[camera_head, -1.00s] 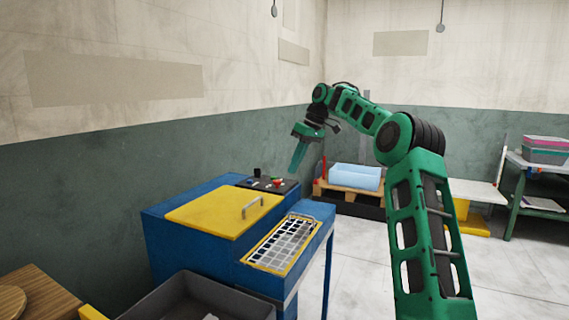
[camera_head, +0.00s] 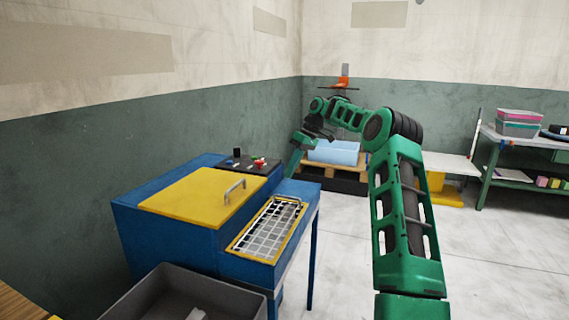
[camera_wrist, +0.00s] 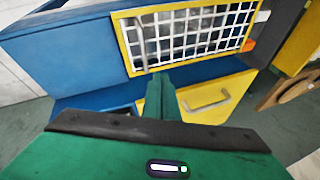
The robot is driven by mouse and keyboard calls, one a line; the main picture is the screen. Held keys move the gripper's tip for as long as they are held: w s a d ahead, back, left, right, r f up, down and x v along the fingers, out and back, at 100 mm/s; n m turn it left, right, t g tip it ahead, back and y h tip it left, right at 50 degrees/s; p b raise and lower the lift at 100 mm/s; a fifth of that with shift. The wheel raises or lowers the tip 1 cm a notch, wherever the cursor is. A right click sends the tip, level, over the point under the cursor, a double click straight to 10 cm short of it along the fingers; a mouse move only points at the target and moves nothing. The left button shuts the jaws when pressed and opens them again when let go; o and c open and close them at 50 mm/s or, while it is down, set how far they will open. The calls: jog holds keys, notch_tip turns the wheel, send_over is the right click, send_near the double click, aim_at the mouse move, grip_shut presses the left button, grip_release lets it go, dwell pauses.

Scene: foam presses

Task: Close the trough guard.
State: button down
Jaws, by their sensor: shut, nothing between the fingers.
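The trough guard (camera_head: 249,248) is a white wire grid by a yellow frame on the front of the blue press (camera_head: 168,255). I cannot tell whether it lies fully flat. In the wrist view the grid (camera_wrist: 190,32) fills the top, with its yellow frame around it. My gripper (camera_head: 291,172) points down by the far end of the press, beyond the guard. Its shut, empty fingers (camera_wrist: 160,88) show just below the yellow frame's edge in the wrist view; I cannot tell whether they touch anything.
A yellow lid (camera_head: 185,196) with a metal handle (camera_head: 234,191) covers the press top. A small control panel (camera_head: 248,166) sits behind it. A grey bin (camera_head: 140,300) stands at the near side. Floor to the right is open.

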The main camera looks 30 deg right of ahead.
jog(key=d+f, duration=0.1)
jog(key=f, duration=0.2)
jog(key=w+f, duration=0.1)
jog(key=f, duration=0.2)
jog(key=w+d+f, duration=0.1)
jog(key=f, duration=0.3)
jog(key=shift+d, duration=0.3)
